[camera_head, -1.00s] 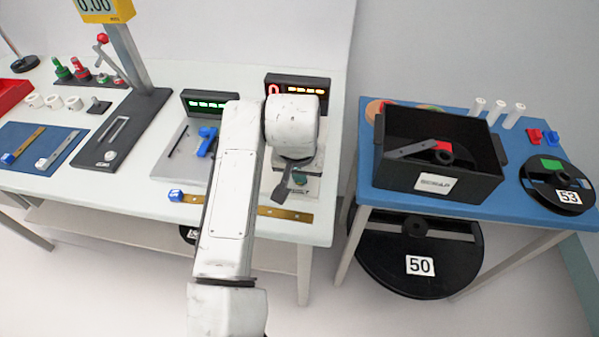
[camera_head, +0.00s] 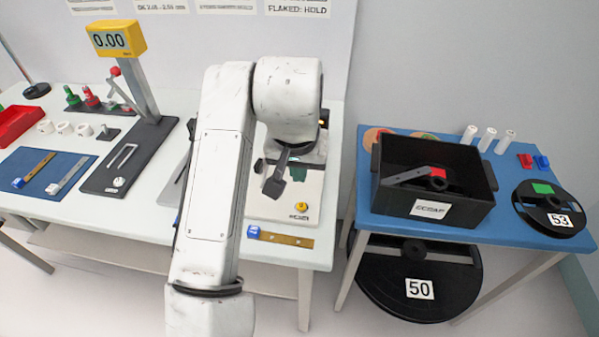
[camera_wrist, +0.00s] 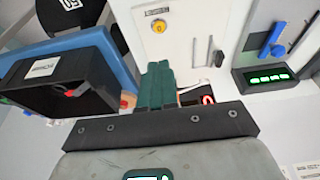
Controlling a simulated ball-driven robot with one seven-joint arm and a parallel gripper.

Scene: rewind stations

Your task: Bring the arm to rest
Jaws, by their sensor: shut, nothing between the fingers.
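My gripper (camera_head: 298,173) hangs from my bent white arm (camera_head: 212,185) over the right end of the white bench (camera_head: 110,235) in the head view. I cannot tell the exact height of the fingers above the board. My arm hides part of the bench, including most of the station displays.
A black scrap bin (camera_head: 470,200) stands on the blue table (camera_head: 385,205) at right, beside spool 53 (camera_head: 535,215). Spool 50 (camera_head: 385,275) is below. A brass strip with a blue end (camera_head: 285,240) lies at the bench's front edge. A yellow-headed gauge (camera_head: 116,40) stands at left.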

